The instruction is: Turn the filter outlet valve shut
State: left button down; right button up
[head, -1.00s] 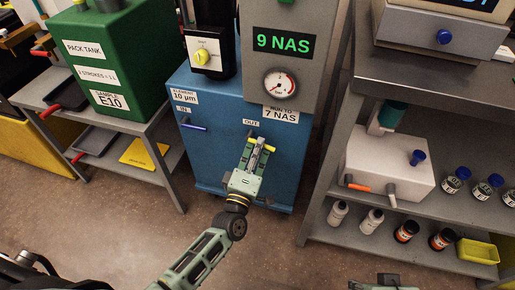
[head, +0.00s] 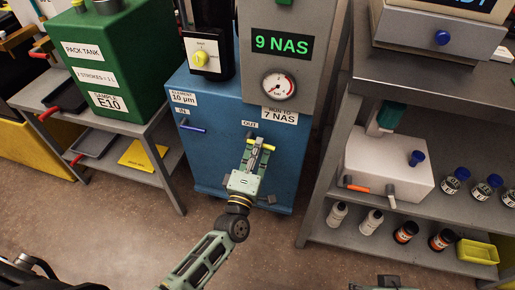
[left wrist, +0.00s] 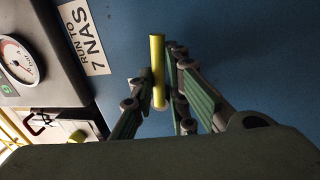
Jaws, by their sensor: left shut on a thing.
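The filter outlet valve's yellow handle (head: 267,147) is on the front of the blue filter cabinet (head: 215,160), just below the OUT label (head: 249,126). My left gripper (head: 257,152) reaches up to it from below, with its fingers on either side of the handle. In the left wrist view the yellow handle (left wrist: 157,62) stands upright between the fingers (left wrist: 158,95), which are shut on it. The valve body behind the fingers is mostly hidden. A piece of my right gripper (head: 383,284) shows at the bottom edge, and its fingers cannot be made out.
A blue handle (head: 193,128) sits by the IN label at the left. Above are a pressure gauge (head: 279,86) and a display (head: 282,43) reading 9 NAS. A green pack tank (head: 110,60) stands left, and a metal shelf (head: 460,105) with bottles stands right. The floor in front is clear.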

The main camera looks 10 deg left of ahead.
pick_arm(q)
jog(key=shift+w+r+n, duration=0.1)
jog(key=shift+r+n, duration=0.3)
jog(key=shift+r, duration=0.25)
dwell(3.0)
jog(key=c, duration=1.8)
grip_release()
jog(key=shift+f, duration=0.2)
jog(key=s, duration=0.4)
jog(key=s+f, duration=0.1)
jog(key=s, duration=0.3)
jog(key=s+f, duration=0.1)
jog(key=s, duration=0.3)
jog(key=shift+a+f, duration=0.1)
jog(key=shift+f, duration=0.05)
jog(key=shift+c, duration=0.5)
